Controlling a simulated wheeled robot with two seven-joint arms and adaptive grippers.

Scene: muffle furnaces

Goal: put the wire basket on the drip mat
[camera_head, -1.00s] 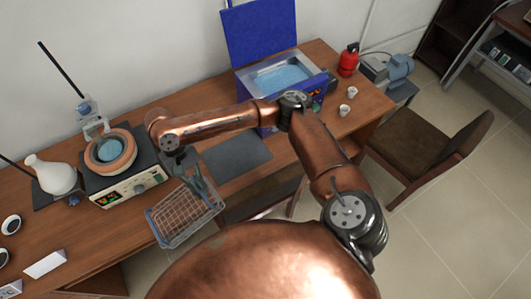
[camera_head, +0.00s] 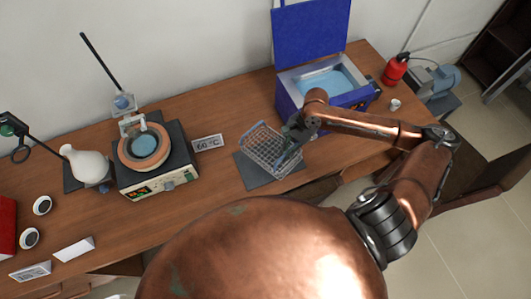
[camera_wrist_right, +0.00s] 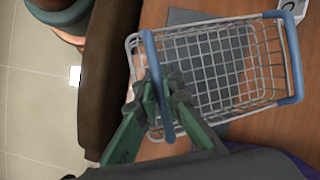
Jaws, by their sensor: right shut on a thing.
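The wire basket (camera_head: 262,146), a grey mesh with blue rails at its ends, is over the dark grey drip mat (camera_head: 249,174) in the head view. My right gripper (camera_head: 291,150) is shut on the basket's near blue rail. In the right wrist view the green fingers (camera_wrist_right: 160,98) close on that rail of the basket (camera_wrist_right: 225,95). The mat (camera_wrist_right: 186,16) shows past the basket's edge and through its mesh. I cannot tell whether the basket touches the mat. My left gripper is out of view.
A blue water bath (camera_head: 322,82) with its lid up stands right behind the basket. A 60 °C sign (camera_head: 207,143) and a hotplate with a round bowl (camera_head: 145,152) are to the left. A white cup (camera_head: 394,104) and red extinguisher (camera_head: 395,70) are at right.

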